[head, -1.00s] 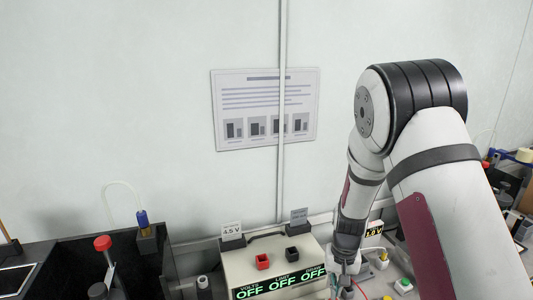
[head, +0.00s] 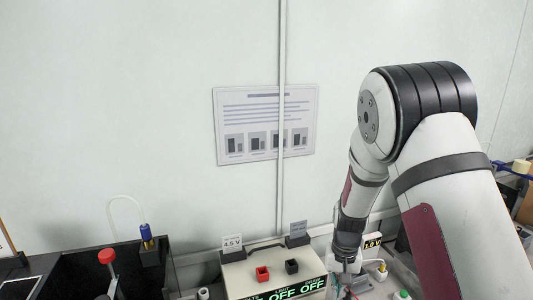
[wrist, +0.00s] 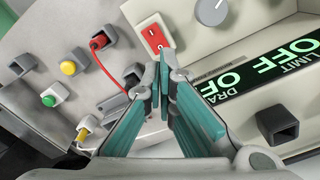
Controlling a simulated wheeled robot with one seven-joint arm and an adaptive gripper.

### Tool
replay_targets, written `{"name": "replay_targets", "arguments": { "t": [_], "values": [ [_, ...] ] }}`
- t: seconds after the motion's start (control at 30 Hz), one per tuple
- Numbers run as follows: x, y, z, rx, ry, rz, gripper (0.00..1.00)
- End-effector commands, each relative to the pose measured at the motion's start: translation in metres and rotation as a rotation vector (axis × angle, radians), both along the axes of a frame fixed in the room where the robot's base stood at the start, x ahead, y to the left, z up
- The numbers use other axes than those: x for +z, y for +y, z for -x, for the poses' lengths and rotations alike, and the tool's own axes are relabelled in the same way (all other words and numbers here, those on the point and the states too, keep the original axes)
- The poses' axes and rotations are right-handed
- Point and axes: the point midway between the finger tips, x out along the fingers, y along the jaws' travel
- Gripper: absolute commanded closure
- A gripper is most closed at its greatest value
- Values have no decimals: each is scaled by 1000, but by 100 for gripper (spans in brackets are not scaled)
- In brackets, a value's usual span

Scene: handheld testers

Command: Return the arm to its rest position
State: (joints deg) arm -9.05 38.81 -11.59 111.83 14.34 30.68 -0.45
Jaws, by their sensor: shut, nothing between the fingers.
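My gripper (wrist: 160,85) is shut and empty in the wrist view, its teal-padded fingers meeting at the tips. The tips appear just in front of a red rocker switch (wrist: 154,36) on a beige power supply; I cannot tell whether they touch it. In the head view my arm comes down from the right, and my gripper (head: 346,270) is low in the picture, beside the right side of the power supply (head: 240,275). Its fingertips are too small to make out there. The supply's display (wrist: 280,65) shows green OFF readings.
A grey panel (wrist: 75,25) with a red plug and lead, yellow and green buttons is left of my fingers. A black bin (head: 75,270) stands at the left. A small meter (head: 372,244) is near my gripper. A poster (head: 265,125) hangs on the otherwise open wall.

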Motion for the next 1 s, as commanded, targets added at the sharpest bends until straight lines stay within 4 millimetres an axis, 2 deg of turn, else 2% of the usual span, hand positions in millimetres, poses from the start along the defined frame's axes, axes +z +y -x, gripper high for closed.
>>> {"name": "replay_targets", "arguments": {
  "t": [0.07,0.17,0.27,0.47,0.7,0.8,1.0],
  "values": [
    [10,1,1,2,-9,-5,100],
    [37,3,4,8,-34,-19,100],
    [76,6,14,21,-67,-37,100],
    [153,9,46,56,-140,-63,100],
    [226,10,101,106,-228,-68,100],
    [250,9,127,125,-266,-61,100],
    [284,6,182,164,-340,-31,100]
  ]
}}
